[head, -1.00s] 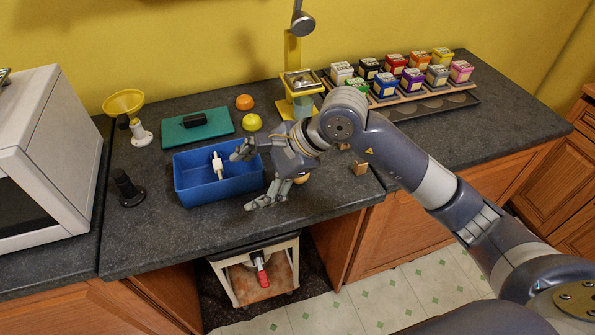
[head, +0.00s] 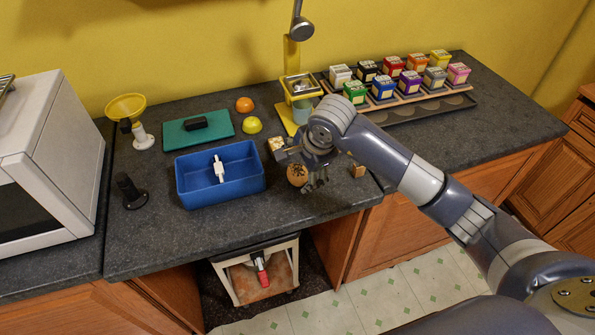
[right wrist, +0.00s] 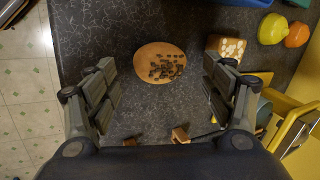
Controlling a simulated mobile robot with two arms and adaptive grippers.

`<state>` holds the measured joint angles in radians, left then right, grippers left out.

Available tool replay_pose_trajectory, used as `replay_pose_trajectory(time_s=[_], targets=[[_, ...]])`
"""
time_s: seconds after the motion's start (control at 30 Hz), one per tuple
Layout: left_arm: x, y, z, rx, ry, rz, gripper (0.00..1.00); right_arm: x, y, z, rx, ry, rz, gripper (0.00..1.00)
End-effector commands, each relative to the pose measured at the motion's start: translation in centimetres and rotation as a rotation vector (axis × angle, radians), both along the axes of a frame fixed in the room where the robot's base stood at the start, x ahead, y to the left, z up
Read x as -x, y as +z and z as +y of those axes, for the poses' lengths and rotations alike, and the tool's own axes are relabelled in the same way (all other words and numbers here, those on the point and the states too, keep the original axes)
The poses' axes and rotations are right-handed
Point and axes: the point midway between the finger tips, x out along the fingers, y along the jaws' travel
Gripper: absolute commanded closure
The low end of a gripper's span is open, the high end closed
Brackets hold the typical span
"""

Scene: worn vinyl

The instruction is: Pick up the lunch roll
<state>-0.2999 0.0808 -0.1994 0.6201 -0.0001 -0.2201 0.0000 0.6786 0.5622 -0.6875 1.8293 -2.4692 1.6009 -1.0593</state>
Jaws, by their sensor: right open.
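The lunch roll, a round brown bun with dark flecks on top, sits on the dark counter right of the blue bin in the head view (head: 297,176). In the right wrist view, the roll (right wrist: 152,58) shows whole between the two spread finger sets. My right gripper (head: 303,168) is open and empty above the roll, pointing down, with its fingers on either side in the picture. The right wrist view shows the open gripper too (right wrist: 160,66). I cannot tell its exact height above the roll. My left gripper is not in view.
A nut-topped block (head: 277,147) stands close behind the roll. A small wooden cube (head: 357,170) lies to its right. The blue bin (head: 196,200) is at the left, and a yellow stand (head: 287,118) rises behind. The counter in front of the roll is clear.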

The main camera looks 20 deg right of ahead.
Motion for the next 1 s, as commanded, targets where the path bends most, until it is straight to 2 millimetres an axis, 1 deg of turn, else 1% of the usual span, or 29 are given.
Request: replay_pose_trajectory(time_s=[0.03, 0.1, 0.23, 0.37, 0.53, 0.57, 0.6, 0.67, 0.7, 0.73, 0.77, 1.0], targets=[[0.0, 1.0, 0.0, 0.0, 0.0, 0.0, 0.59, -0.2, -0.4, -0.1, -0.002, -0.003, 0.008, 0.25], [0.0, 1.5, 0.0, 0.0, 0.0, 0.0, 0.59, -0.6, -1.4, -0.2, -0.002, -0.002, 0.007, 0.25], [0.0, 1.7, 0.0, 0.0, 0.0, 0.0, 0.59, -1.2, -2.8, 0.0, -0.003, -0.002, 0.003, 0.25], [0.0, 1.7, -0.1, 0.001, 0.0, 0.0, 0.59, -1.4, -3.3, 0.0, -0.001, -0.001, 0.001, 0.25], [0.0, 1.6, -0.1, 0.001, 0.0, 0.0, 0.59, -1.5, -3.4, 0.0, -0.001, 0.0, 0.0, 0.25], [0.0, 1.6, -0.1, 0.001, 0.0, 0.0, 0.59, -1.5, -3.4, 0.0, -0.001, -0.001, 0.0, 0.29], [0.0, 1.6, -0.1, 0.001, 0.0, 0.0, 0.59, -1.5, -3.4, 0.0, -0.001, -0.001, 0.0, 0.38], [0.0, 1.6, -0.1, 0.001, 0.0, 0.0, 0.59, -1.4, -3.4, 0.0, -0.001, -0.001, 0.0, 0.52], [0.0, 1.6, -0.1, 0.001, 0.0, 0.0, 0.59, -1.4, -3.3, 0.0, -0.001, -0.001, 0.0, 0.61], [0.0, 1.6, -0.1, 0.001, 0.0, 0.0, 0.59, -1.4, -3.3, 0.0, -0.001, -0.001, 0.0, 0.68], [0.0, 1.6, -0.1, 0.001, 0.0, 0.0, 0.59, -1.4, -3.3, 0.0, -0.001, -0.001, 0.0, 0.71], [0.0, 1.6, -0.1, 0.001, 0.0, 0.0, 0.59, -1.4, -3.4, 0.0, -0.002, 0.0, 0.001, 0.71]])
